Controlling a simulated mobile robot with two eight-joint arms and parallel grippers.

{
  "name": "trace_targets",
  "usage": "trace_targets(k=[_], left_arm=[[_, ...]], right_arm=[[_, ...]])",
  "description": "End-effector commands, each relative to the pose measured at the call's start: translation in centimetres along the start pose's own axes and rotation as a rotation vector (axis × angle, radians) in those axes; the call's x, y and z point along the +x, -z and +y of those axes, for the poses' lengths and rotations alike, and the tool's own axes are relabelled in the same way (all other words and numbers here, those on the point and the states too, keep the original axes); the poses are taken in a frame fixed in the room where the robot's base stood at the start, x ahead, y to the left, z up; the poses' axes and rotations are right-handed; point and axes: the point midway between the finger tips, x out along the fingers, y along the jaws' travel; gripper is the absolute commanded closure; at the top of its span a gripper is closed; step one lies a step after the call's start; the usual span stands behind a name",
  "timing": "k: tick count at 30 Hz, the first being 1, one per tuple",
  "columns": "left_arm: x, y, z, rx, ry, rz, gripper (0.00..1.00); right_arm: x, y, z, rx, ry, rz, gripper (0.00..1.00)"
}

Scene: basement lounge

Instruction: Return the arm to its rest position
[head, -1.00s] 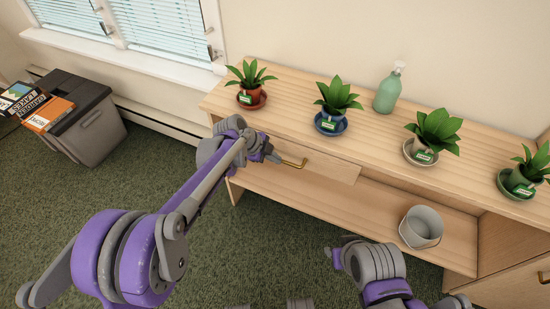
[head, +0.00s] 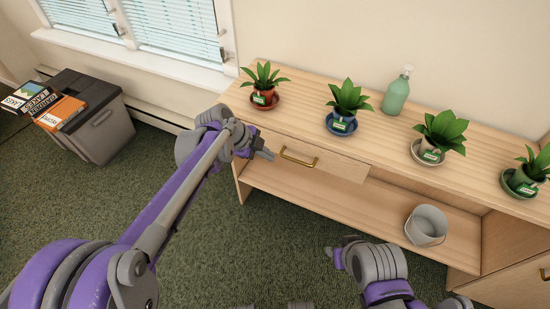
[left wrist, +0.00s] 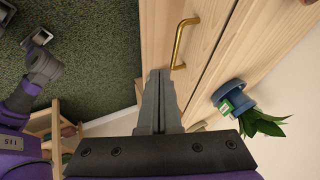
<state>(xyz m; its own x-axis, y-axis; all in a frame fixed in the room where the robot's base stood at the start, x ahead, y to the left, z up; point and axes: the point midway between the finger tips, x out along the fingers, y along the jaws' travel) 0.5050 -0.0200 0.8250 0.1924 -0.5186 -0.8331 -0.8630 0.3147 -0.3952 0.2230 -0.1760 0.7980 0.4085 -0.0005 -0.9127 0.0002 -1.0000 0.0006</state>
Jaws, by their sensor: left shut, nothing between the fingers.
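My left arm, purple and grey, reaches in from the left in the head view. Its gripper (head: 266,154) is shut and empty, just left of the brass handle (head: 299,156) on the wooden drawer front (head: 325,168). In the left wrist view the closed fingers (left wrist: 160,88) lie side by side, and the brass handle (left wrist: 183,43) is beyond their tips, apart from them. My right arm shows at the bottom of the head view, but its fingers cannot be made out clearly.
The wooden cabinet (head: 290,85) holds several potted plants on saucers and a green pump bottle (head: 396,94). A grey-white bucket (head: 427,225) stands on its lower shelf. A grey bin (head: 105,128) with books stands at left. Green carpet between is clear.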

Motion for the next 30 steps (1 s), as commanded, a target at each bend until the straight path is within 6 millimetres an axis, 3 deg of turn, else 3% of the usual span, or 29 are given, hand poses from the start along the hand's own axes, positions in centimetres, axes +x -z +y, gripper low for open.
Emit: trace_targets(k=[10,14,17,24,30], left_arm=[[-1.1,0.0,0.1,-0.005,0.000,-0.002,1.00],[-3.2,0.2,1.0,-0.097,0.003,-0.033,1.00],[-6.8,0.5,3.0,-0.277,0.018,-0.089,1.00],[-15.9,1.0,10.9,-0.873,0.137,-0.259,1.00],[-21.1,1.1,18.0,-1.353,0.324,-0.350,1.00]], right_arm=[[-0.2,0.1,0.0,0.000,0.000,0.001,0.55],[-1.0,0.5,0.0,0.000,0.000,0.003,0.55],[-2.3,1.1,0.0,0.000,0.000,0.008,0.55],[-5.9,3.2,0.0,0.000,0.000,0.021,0.55],[-8.7,5.2,0.0,0.000,0.000,0.035,0.55]])
